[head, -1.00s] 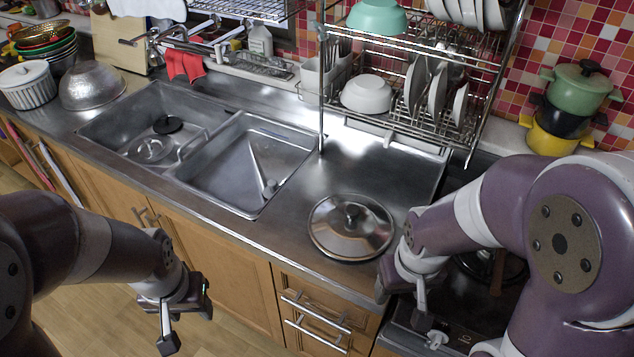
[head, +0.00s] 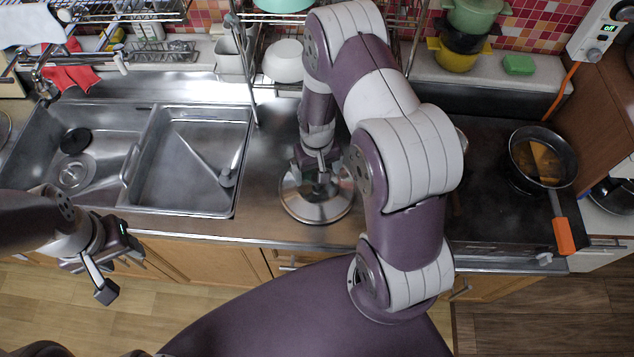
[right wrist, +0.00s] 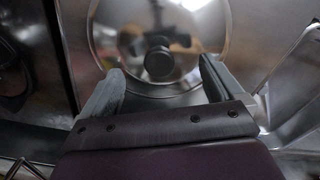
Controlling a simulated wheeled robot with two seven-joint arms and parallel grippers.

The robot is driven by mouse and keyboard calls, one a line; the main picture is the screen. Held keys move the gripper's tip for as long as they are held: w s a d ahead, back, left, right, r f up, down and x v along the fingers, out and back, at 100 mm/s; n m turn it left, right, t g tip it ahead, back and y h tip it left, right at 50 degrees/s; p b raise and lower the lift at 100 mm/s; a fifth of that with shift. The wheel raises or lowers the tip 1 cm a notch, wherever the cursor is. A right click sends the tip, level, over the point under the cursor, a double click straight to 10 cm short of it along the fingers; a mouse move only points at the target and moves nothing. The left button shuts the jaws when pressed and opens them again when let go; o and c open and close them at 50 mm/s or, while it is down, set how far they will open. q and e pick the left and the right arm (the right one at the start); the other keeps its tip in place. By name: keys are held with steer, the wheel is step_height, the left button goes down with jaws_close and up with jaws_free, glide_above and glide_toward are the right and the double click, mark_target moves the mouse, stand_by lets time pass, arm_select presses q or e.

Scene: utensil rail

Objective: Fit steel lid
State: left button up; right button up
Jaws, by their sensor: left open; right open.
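The steel lid (head: 303,207) lies on the counter to the right of the sink, partly hidden behind my right arm. In the right wrist view its shiny dome (right wrist: 205,25) fills the top middle, and its dark round knob (right wrist: 159,60) shows between and beyond the fingers. My left gripper (head: 118,270) is open and empty in front of the cabinets at left. A pan (head: 541,158) with brown contents sits on the stove at right.
The pan's orange handle (head: 564,236) points to the front edge. The double sink (head: 190,205) lies left of the lid. A dish rack with a white bowl (head: 283,61) stands behind.

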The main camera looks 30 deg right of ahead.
steer(key=f, duration=0.2)
steer(key=shift+s+a+f, duration=0.15)
steer(key=shift+s+f, duration=0.15)
steer(key=shift+f, duration=0.35)
steer(key=c, duration=0.9)
steer(key=shift+s, duration=0.2)
steer(key=c, duration=0.8)
arm_select(q)
steer(key=shift+s+r, duration=0.25)
steer(key=shift+r, duration=0.4)
arm_select(e)
steer(key=shift+c, duration=0.2)
